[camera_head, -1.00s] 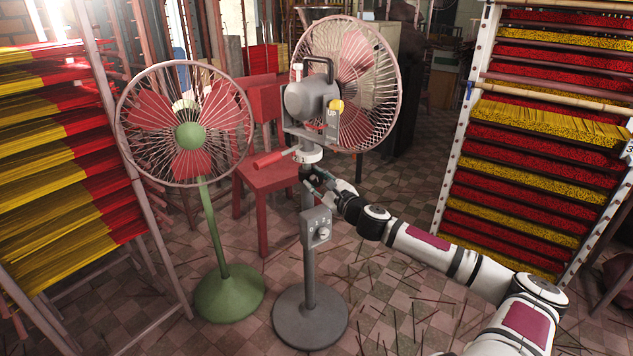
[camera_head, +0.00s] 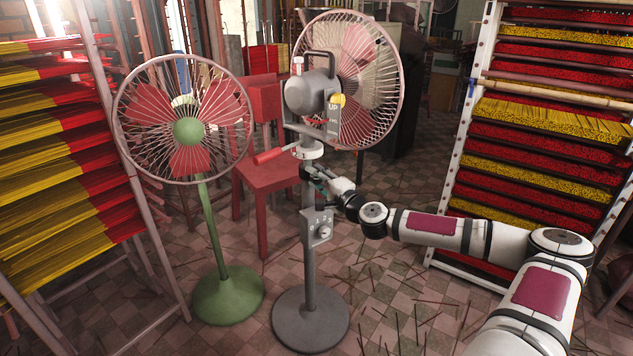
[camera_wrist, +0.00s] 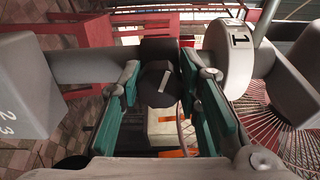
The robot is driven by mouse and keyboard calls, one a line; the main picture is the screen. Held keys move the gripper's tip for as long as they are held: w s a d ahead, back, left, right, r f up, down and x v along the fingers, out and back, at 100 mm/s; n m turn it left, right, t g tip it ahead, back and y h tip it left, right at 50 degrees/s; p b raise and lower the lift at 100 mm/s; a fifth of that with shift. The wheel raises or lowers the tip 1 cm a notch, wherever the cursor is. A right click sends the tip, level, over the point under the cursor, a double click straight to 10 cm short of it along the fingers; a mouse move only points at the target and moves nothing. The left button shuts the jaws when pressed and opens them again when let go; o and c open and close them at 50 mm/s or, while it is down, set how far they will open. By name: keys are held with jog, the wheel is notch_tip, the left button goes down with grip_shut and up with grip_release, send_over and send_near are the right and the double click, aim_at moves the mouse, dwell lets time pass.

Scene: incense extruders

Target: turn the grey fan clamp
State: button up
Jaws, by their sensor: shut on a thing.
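The grey fan (camera_head: 312,92) stands upright on a grey pole and round base (camera_head: 310,318). Its clamp is a dark, faceted knob with a pale pointer line (camera_wrist: 158,84), at the middle of the wrist view, beside the grey pole (camera_wrist: 90,66). My gripper (camera_wrist: 163,98) has its green-padded fingers on either side of the knob and is shut on it. In the head view my gripper (camera_head: 318,178) is at the pole just below the white collar (camera_head: 308,151), and the clamp is mostly hidden there.
A grey dial box (camera_head: 317,229) is on the pole below my gripper. A red handle (camera_head: 268,157) sticks out left from the collar. A green fan (camera_head: 188,132) and a red chair (camera_head: 268,178) stand left and behind. An incense rack (camera_head: 545,140) stands at right; loose sticks lie on the floor.

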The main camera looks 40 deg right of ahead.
jog(key=n+b, duration=0.1)
jog(key=n, duration=0.4)
jog(key=shift+f, duration=0.15)
jog(key=shift+n, duration=0.3)
dwell(0.3)
jog(key=o, duration=1.2)
jog(key=shift+c, duration=0.2)
jog(key=shift+s, duration=0.1)
jog(key=s, duration=1.1)
jog(key=shift+s, duration=0.4)
